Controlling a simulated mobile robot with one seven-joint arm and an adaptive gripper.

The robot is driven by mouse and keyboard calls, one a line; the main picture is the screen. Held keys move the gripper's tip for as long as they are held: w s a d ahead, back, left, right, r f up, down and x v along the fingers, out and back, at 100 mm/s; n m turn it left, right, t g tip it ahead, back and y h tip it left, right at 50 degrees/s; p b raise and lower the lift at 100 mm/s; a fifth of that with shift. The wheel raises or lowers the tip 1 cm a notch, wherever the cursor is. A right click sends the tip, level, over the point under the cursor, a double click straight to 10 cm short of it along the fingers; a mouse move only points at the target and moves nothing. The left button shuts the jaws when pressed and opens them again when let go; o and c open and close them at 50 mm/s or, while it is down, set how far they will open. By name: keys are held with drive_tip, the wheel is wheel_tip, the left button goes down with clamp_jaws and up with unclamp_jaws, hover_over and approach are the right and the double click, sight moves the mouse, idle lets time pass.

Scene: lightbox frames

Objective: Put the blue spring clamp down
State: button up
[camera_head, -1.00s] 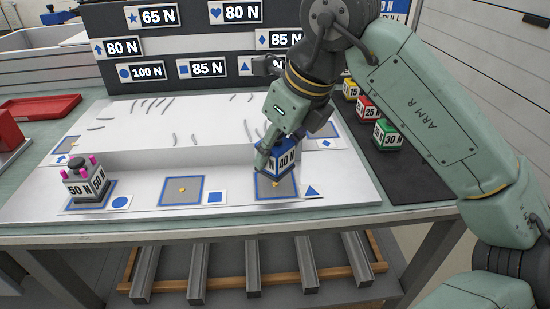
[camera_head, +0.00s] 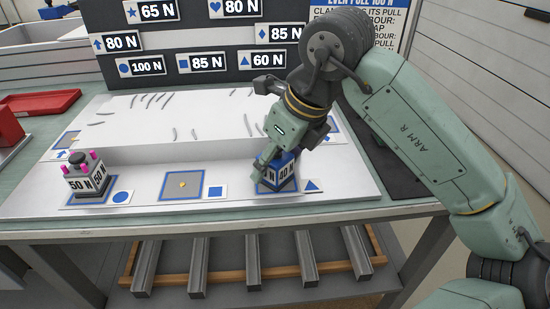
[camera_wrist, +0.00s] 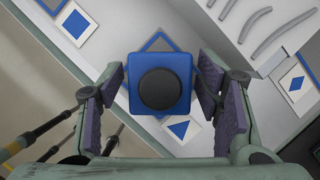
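The blue spring clamp (camera_head: 279,172) is a blue-topped white block marked 40 N. It stands upright on the blue-outlined pad beside the triangle card (camera_head: 312,186), at the front of the white board. In the wrist view its blue top and round black knob (camera_wrist: 158,88) face me, with part of the blue outline (camera_wrist: 156,41) showing behind. My gripper (camera_wrist: 158,92) is around the clamp, one finger on each side. Narrow gaps show between the finger pads and its sides, so it looks open. In the head view my gripper (camera_head: 272,152) partly hides the clamp.
A 50 N block (camera_head: 86,178) with pink pegs stands on the circle pad at the left. The square pad (camera_head: 183,186) between them is empty. A sign panel (camera_head: 190,40) rises behind the board (camera_head: 120,155). Red trays (camera_head: 40,104) lie at the far left.

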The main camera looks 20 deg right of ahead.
drive_tip(key=v, duration=1.2)
drive_tip(key=shift+b, duration=0.35)
